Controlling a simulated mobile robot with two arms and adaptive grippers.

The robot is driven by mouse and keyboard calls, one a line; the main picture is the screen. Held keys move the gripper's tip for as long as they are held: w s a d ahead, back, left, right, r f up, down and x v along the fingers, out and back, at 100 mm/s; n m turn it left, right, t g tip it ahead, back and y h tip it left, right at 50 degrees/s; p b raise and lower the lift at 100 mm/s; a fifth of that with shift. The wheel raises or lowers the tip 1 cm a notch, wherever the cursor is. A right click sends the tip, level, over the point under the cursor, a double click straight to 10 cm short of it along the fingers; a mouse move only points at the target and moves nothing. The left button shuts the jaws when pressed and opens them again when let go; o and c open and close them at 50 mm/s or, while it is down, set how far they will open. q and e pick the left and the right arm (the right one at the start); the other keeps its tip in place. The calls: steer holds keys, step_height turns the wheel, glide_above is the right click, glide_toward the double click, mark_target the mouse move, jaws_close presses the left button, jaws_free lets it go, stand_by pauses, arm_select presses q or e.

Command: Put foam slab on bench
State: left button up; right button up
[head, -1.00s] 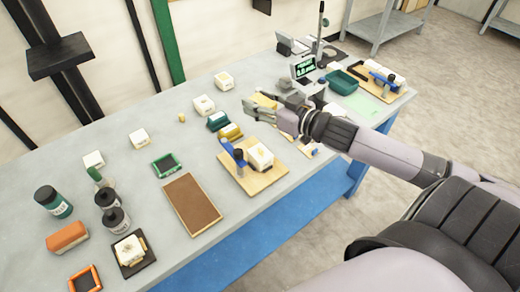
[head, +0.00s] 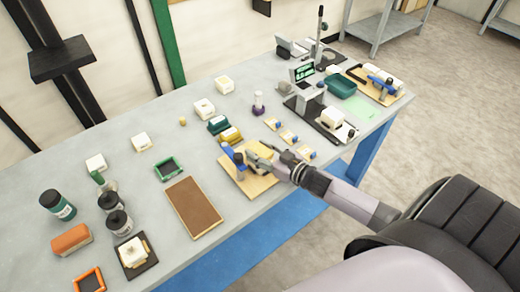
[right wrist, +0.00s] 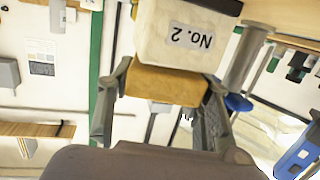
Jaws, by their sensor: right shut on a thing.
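The foam slab seems to be the cream block marked "No. 2" (right wrist: 185,38), with a tan part (right wrist: 163,84) facing my gripper in the right wrist view. My right gripper (right wrist: 160,108) has its fingers on either side of the tan part and is shut on it. In the head view my right gripper (head: 258,158) is over the wooden board (head: 250,184) with the blue fixture (head: 231,153), and the block is mostly hidden there. I cannot tell whether the block is lifted off the board. The grey bench (head: 165,118) runs beneath. My left gripper is not in view.
A brown framed pad (head: 194,206) lies left of the board. A scale-like device (head: 330,121) and a green tray (head: 340,84) are at the right.

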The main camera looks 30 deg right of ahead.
steer(key=shift+f, duration=0.1)
steer(key=shift+f, duration=0.1)
steer(key=shift+f, duration=0.15)
steer(key=o, duration=0.9)
steer(key=shift+b, duration=0.5)
steer(key=shift+a+r+b+v, duration=0.1)
steer(key=shift+b+v, duration=0.95)
steer(key=shift+v, duration=3.3)
steer(key=shift+a+r+b+v, duration=0.15)
steer(key=shift+b+v, duration=0.9)
steer(key=shift+v, duration=3.3)
